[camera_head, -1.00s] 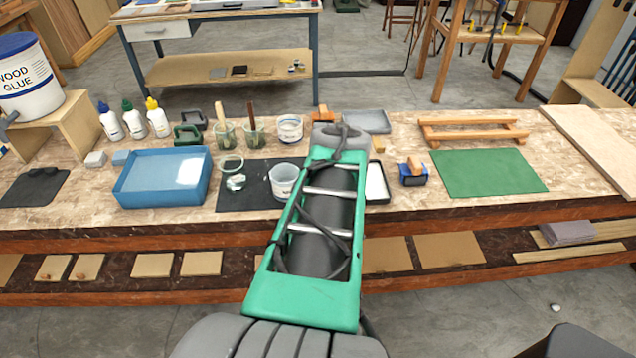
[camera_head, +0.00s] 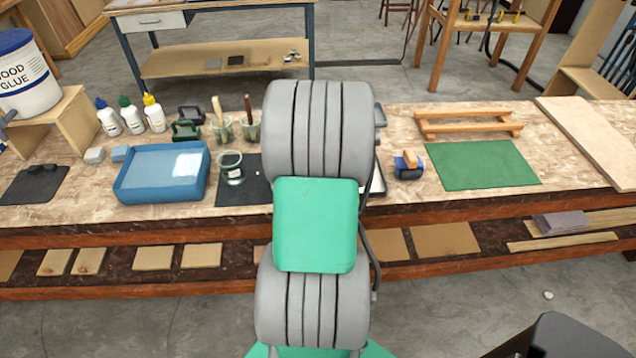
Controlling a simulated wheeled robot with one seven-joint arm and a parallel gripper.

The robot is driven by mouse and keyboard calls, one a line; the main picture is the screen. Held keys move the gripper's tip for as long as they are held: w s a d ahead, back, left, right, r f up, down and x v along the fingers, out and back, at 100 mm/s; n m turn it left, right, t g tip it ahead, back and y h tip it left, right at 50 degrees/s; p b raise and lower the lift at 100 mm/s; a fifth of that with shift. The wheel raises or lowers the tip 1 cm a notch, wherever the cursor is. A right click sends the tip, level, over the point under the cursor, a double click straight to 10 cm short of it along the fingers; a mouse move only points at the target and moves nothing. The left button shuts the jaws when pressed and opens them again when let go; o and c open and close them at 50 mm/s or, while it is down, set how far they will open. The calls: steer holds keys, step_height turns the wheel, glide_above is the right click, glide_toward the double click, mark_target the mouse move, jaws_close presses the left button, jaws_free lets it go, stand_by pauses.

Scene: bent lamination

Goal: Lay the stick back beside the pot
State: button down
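My arm stands upright in the middle of the head view and hides the bench centre behind it. My gripper is not visible. A small clear glass pot (camera_head: 232,170) with a dark label stands on the dark mat (camera_head: 238,193), just left of my arm. I see no stick on the visible part of the mat. Two glass jars hold upright handled tools: the left jar (camera_head: 223,133) has a light handle and the right jar (camera_head: 251,130) a dark one. I cannot tell whether the stick lies behind my arm.
A blue tray (camera_head: 163,175) lies left of the mat. Several glue bottles (camera_head: 132,116) and green clamps (camera_head: 186,130) stand behind it. A blue block with a wooden grip (camera_head: 408,166) and a green sheet (camera_head: 484,165) lie to the right. Bare bench shows around the green sheet.

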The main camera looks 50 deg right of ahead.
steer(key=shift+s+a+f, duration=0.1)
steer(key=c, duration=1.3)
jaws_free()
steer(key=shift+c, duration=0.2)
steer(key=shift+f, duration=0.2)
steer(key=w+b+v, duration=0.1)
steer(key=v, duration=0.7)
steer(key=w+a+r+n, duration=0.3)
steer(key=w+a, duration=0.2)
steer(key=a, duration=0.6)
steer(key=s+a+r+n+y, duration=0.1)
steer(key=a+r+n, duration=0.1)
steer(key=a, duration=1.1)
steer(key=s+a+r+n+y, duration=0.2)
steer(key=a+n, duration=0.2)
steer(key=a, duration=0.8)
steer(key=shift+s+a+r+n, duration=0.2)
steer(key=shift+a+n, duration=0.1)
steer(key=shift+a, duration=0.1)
